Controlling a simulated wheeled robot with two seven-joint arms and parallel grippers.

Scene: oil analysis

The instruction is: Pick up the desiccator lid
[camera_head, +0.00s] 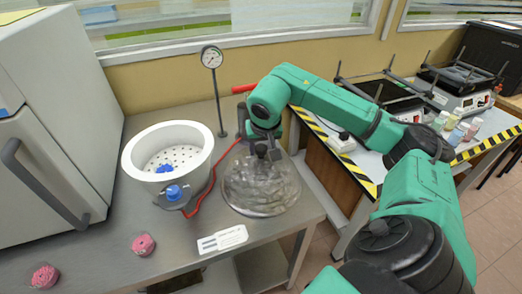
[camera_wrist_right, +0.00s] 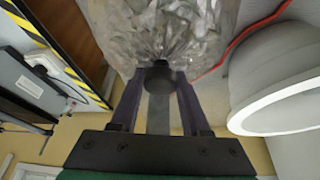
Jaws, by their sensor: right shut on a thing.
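The desiccator lid (camera_head: 258,190) is a clear, faceted glass dome with a dark knob on top. In the head view it is at the right end of the steel bench, right of the white desiccator bowl (camera_head: 198,150). I cannot tell whether its rim touches the bench. My right gripper (camera_head: 267,152) points down over the lid and is shut on its knob. In the right wrist view the two fingers (camera_wrist_right: 158,80) sit on either side of the dark knob (camera_wrist_right: 158,76), with the glass (camera_wrist_right: 165,30) beyond. The bowl (camera_wrist_right: 285,85) shows at the right there. My left gripper is not in view.
A pressure gauge (camera_head: 212,58) stands on a thin post behind the bowl. A red hose (camera_head: 212,185) runs between bowl and lid. A label card (camera_head: 223,239), pink items (camera_head: 143,244) and a grey cabinet (camera_head: 55,120) are on the bench. A striped-edge table stands right.

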